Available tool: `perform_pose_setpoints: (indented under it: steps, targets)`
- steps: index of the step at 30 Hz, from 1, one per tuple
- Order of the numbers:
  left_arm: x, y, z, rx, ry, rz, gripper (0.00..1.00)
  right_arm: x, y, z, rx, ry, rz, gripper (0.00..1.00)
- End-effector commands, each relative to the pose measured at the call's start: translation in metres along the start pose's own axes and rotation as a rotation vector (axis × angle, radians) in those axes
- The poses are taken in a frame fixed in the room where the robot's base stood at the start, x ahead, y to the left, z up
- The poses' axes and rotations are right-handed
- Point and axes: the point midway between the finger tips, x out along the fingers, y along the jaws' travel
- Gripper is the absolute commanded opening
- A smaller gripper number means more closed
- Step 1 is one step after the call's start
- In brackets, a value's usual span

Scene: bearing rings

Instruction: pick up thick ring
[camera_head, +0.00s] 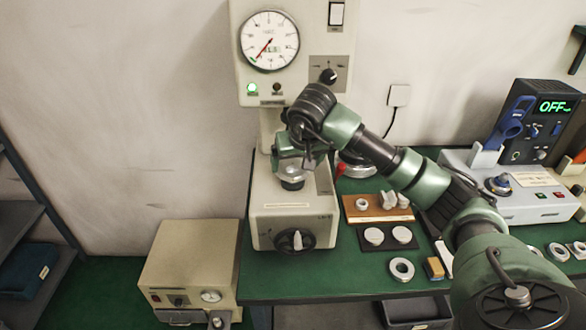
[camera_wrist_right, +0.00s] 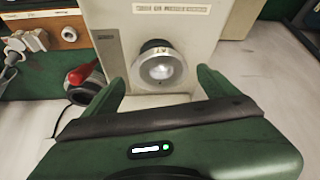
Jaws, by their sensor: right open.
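My right gripper (camera_head: 291,168) reaches in from the right to the press, its open fingers over the round metal seat. In the right wrist view, my right gripper (camera_wrist_right: 164,84) has its two green fingers apart, with a round metal piece (camera_wrist_right: 160,68) between and beyond them; nothing is held. The same metal piece (camera_head: 292,183) shows below the gripper on the press base. I cannot tell whether a thick ring is part of it. A wide metal ring (camera_head: 401,260) lies on the green bench, and a smaller ring (camera_head: 361,204) lies on a wooden board. My left gripper is not in view.
The press (camera_head: 270,215) with its dial stands behind and around my gripper. A black plate with pale discs (camera_head: 374,236) and a yellow-brown block (camera_head: 435,268) lie to its right. A grey device (camera_head: 520,195) and more rings (camera_head: 558,252) are at far right.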

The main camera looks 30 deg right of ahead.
Motion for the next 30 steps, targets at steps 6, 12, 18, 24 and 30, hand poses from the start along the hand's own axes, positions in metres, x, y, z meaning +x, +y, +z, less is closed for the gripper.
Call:
perform_pose_setpoints:
  steps: [6, 12, 18, 24, 30]
  targets:
    - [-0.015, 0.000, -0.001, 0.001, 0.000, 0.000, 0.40, 0.029, -0.001, 0.001, 0.001, -0.003, -0.003, 0.88]
    - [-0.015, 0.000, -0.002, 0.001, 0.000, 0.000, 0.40, 0.035, -0.001, 0.001, 0.000, 0.000, -0.003, 0.88]
    - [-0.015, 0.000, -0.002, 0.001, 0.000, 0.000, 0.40, 0.035, -0.001, 0.001, 0.000, 0.000, -0.003, 0.58]
    - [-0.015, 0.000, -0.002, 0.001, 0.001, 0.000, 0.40, 0.034, -0.001, 0.001, 0.001, 0.000, -0.003, 0.02]
    - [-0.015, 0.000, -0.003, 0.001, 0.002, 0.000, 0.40, 0.033, -0.001, -0.001, 0.001, 0.003, -0.004, 0.02]
